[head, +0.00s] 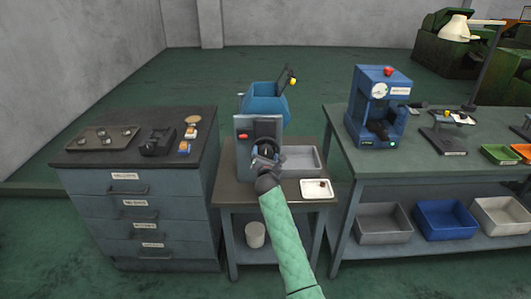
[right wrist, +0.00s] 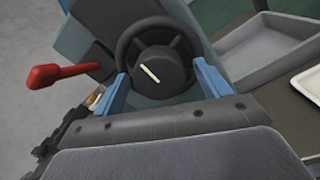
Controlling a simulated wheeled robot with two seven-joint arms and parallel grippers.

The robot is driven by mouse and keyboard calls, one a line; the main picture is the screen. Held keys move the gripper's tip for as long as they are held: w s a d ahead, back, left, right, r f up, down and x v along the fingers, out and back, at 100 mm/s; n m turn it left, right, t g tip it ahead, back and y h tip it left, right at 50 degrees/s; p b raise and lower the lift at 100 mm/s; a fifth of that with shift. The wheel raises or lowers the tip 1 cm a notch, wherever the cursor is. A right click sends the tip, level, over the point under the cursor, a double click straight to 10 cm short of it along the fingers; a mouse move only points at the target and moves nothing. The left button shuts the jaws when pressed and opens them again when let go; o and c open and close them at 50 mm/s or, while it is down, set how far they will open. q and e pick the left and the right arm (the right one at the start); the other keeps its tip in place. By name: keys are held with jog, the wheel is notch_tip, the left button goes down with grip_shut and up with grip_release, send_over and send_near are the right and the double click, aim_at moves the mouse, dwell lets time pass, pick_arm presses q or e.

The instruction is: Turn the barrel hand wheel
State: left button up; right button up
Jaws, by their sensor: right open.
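The barrel hand wheel (right wrist: 124,48) is a dark spoked ring with a round hub (right wrist: 160,74) that bears a pale line. It sits on the front of the blue-grey machine (head: 243,127) on the small middle table. My right gripper (right wrist: 161,72) is open, its two blue fingers on either side of the hub and in front of the wheel. I cannot tell whether they touch it. In the head view my right gripper (head: 264,168) reaches the machine's front and partly hides the wheel (head: 268,148). My left gripper is not in view.
A red-knobbed lever (right wrist: 65,74) sticks out left of the wheel. A grey tray (head: 300,160) and a small white tray (head: 317,189) lie to the right on the table. A drawer cabinet (head: 135,215) stands left, a workbench with a blue press (head: 378,105) right.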

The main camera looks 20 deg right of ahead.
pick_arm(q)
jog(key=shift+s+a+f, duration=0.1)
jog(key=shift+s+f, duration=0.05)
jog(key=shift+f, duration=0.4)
pick_arm(e)
jog(key=shift+w+d, duration=0.15)
jog(key=shift+w, duration=0.35)
jog(key=c, duration=1)
jog(key=shift+o, duration=0.2)
